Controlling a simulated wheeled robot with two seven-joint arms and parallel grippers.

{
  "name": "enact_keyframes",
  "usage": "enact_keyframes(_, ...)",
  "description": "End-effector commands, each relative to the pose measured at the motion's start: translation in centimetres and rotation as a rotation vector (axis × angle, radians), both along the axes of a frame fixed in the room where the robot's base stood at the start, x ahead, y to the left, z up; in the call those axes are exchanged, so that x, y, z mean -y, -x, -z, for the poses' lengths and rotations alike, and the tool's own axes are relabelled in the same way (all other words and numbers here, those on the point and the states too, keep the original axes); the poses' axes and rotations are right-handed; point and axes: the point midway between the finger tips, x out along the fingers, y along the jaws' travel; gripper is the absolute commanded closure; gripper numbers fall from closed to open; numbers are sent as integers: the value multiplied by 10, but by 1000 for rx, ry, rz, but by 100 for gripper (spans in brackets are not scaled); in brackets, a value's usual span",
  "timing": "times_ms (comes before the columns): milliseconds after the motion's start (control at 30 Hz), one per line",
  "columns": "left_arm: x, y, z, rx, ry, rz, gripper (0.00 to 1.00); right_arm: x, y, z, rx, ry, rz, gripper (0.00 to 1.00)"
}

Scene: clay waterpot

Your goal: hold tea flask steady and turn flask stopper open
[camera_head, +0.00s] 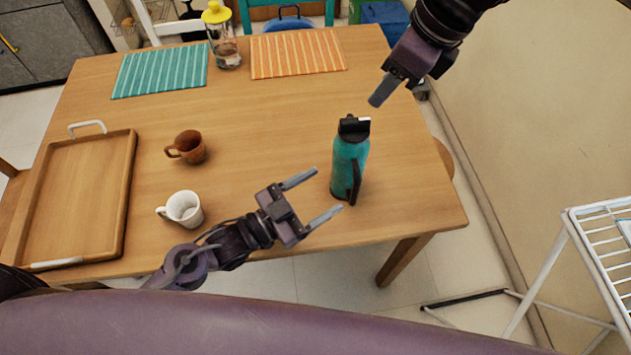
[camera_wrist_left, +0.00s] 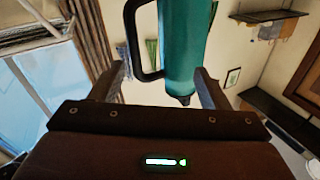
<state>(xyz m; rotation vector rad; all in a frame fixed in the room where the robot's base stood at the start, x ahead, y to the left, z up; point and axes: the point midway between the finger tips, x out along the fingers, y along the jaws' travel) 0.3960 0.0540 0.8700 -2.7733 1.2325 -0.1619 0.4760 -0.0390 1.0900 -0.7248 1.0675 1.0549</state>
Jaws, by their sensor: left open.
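The teal tea flask (camera_head: 345,165) stands upright near the right side of the wooden table, with a dark handle (camera_head: 355,182) on its front right. Its black stopper (camera_head: 354,126) sits on top. My left gripper (camera_head: 328,191) is open, its fingers pointing toward the flask's lower body from the left, and it holds nothing. The left wrist view shows the teal flask (camera_wrist_left: 182,45) ahead, between the directions of the two fingers (camera_wrist_left: 163,80). My right gripper (camera_head: 384,90) is above and right of the stopper, apart from it; its finger gap is not clear.
A brown mug (camera_head: 188,147) and white mug (camera_head: 184,209) stand left of the flask. A wooden tray (camera_head: 75,200) lies at the table's left. Two striped placemats (camera_head: 298,53) and a yellow-lidded jar (camera_head: 222,40) are at the back. The table (camera_head: 270,120) is clear behind the flask.

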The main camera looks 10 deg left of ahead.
Motion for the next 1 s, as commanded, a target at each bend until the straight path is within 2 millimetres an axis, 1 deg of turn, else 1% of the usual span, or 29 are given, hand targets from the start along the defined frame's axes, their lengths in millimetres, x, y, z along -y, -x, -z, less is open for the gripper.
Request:
enact_keyframes(33,-1,-10,2,-39,21,-37,30,0,0,0,0,0,0,64)
enact_keyframes(100,-4,-19,5,-86,39,-73,30,0,0,0,0,0,0,64)
enact_keyframes(267,-3,-30,9,-133,60,-110,30,0,0,0,0,0,0,64)
enact_keyframes(367,3,-39,9,-136,61,-112,30,0,0,0,0,0,0,64)
enact_keyframes(600,29,-67,8,-134,60,-109,30,0,0,0,0,0,0,64)
enact_keyframes(700,37,-76,9,-135,60,-110,30,0,0,0,0,0,0,64)
enact_keyframes(833,44,-83,9,-136,59,-109,30,0,0,0,0,0,0,64)
enact_keyframes(1000,46,-85,10,-135,57,-108,30,0,0,0,0,0,0,64)
